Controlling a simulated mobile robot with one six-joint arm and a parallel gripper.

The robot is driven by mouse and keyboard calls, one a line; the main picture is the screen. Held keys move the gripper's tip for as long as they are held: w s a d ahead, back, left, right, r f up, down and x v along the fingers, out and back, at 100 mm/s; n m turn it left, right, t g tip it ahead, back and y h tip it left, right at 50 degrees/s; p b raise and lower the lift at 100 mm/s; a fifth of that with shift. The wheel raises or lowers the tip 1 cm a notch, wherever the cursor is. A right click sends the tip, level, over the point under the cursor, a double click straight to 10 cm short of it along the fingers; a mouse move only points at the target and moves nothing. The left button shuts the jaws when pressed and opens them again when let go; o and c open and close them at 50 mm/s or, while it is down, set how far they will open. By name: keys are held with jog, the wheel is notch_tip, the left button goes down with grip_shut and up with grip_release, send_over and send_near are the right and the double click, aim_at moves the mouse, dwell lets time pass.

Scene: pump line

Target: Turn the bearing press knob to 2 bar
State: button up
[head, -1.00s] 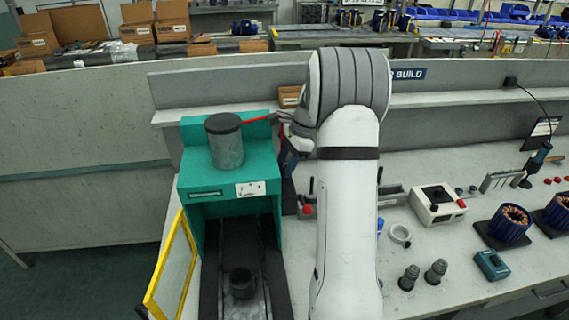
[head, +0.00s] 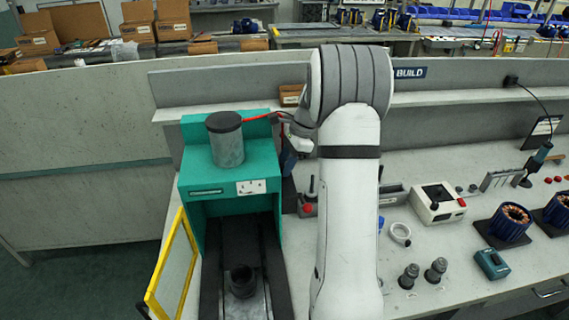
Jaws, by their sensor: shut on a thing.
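The bearing press (head: 205,165) is a teal housing at the left of the bench with a grey cylinder (head: 226,145) on top. A white label plate (head: 251,187) is on its front. My gripper (head: 287,160) is at the right side of the press, small and partly covered by my own wrist. It is shut at the press's side, where the knob would be. The knob itself is hidden, so its pointer and setting cannot be read.
A yellow-framed guard (head: 172,265) stands open at the press's left front. A dark cup-like part (head: 242,280) sits in the press bay. A white box (head: 437,203) and motor stators (head: 510,222) stand right.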

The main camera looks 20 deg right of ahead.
jog(key=shift+r+m+t+h+p, duration=0.1)
jog(key=shift+m+t+h+p, duration=0.3)
jog(key=shift+m, duration=1.15)
jog(key=shift+m+t+h+b, duration=0.1)
jog(key=shift+m+t, duration=0.6)
jog(key=shift+m, duration=0.85)
jog(key=o, duration=0.7)
jog(key=shift+d, duration=0.1)
jog(key=b+v, duration=0.1)
jog(key=v, duration=0.6)
jog(key=shift+s+r, duration=0.2)
jog(key=shift+r, duration=0.1)
jog(key=shift+d, duration=0.1)
